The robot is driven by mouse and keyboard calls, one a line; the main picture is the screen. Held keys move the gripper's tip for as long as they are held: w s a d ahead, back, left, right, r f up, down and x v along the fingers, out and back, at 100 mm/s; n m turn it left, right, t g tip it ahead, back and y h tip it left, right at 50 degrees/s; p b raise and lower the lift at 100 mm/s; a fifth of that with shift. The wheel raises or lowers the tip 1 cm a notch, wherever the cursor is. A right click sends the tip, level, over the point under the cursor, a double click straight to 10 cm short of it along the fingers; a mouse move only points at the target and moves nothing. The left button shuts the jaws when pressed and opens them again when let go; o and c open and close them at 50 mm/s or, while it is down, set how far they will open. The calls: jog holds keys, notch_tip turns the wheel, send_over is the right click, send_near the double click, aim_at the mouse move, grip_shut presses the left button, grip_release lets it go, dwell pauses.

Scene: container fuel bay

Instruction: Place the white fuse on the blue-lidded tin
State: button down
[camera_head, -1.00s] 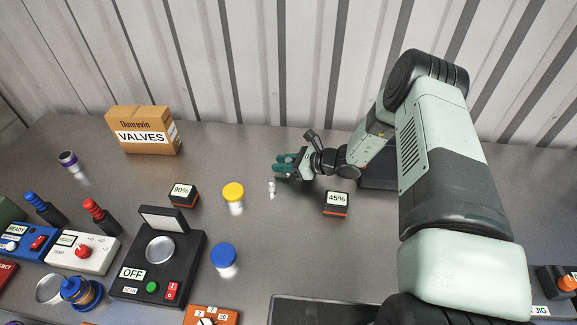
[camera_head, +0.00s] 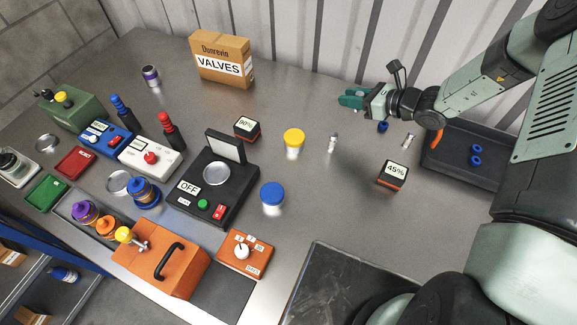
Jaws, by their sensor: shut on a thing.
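The blue-lidded tin (camera_head: 272,196) stands upright on the grey bench, to the right of the black scale; nothing rests on its lid. My gripper (camera_head: 352,99) is above the bench at the back, right of the cardboard box and well away from the tin. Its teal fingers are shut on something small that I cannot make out. A small white fuse-like piece (camera_head: 332,143) stands on the bench right of the yellow-lidded tin. Another small pale piece (camera_head: 408,141) is farther right. I cannot tell which one is the white fuse, or whether it is in my fingers.
The yellow-lidded tin (camera_head: 293,142) is behind the blue-lidded one. The 45% block (camera_head: 392,175) and 90% block (camera_head: 246,129) are nearby. A dark tray (camera_head: 450,163) with blue rings is at right. A small blue piece (camera_head: 383,127) is under my gripper. Bench around the blue-lidded tin's right is clear.

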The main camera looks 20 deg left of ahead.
jog(key=s+a+r+n+g, duration=0.1)
jog(key=s+a+g, duration=0.1)
jog(key=s+a, duration=0.35)
jog(key=s+a+r+n+g, duration=0.1)
jog(key=s+a, duration=0.2)
jog(key=s, duration=0.5)
jog(key=n+g, duration=0.4)
send_over(265, 192)
notch_tip(265, 192, down, 3)
jog(key=shift+f, duration=2.4)
jog(key=shift+f, duration=0.1)
jog(key=c, duration=0.9)
grip_release()
